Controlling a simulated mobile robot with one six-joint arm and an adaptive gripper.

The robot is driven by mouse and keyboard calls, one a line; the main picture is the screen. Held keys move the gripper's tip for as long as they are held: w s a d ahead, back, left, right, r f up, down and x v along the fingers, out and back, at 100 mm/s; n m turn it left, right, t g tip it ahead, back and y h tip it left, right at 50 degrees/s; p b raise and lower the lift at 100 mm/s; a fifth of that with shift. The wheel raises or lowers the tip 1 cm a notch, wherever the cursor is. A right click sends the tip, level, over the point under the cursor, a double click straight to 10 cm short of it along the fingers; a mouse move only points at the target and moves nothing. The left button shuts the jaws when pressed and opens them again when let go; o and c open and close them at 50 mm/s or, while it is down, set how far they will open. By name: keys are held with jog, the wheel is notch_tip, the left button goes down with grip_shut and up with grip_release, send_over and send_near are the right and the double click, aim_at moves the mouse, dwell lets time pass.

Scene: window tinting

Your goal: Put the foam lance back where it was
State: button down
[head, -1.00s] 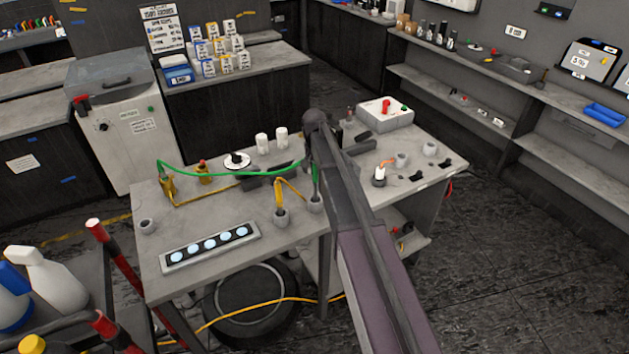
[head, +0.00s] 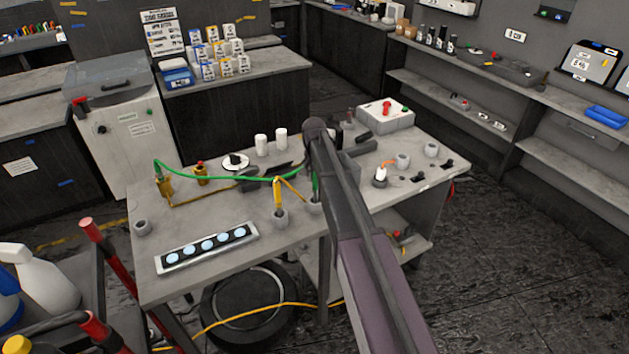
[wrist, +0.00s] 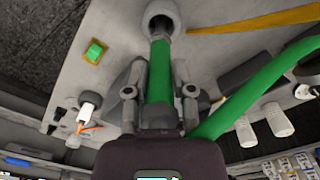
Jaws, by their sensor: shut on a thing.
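My gripper (wrist: 160,92) is shut on a green lance (wrist: 160,72), which I take to be the foam lance. A green hose (wrist: 255,85) runs from it; in the head view the hose (head: 215,177) crosses the workbench to a yellow fitting at the left. The lance's dark end is at the mouth of a grey round holder (wrist: 160,15); I cannot tell how deep it sits. In the head view my arm hides the gripper and most of the lance. That holder (head: 315,207) shows only partly beside my arm.
A yellow lance (head: 278,198) stands in a neighbouring grey holder (head: 279,219), close to the left. A strip of round lights (head: 207,248) lies at the front of the workbench (head: 190,290). Two white cylinders (head: 270,141) and a box with a red knob (head: 386,114) stand behind.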

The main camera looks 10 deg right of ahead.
jog(key=shift+f, duration=0.1)
jog(key=shift+c, duration=2.3)
grip_release()
jog(key=shift+r, duration=0.2)
notch_tip(320, 180, up, 12)
jog(key=p, duration=1.2)
jog(key=shift+a, duration=0.1)
jog(key=s+n, duration=0.5)
jog(key=s, duration=2.4)
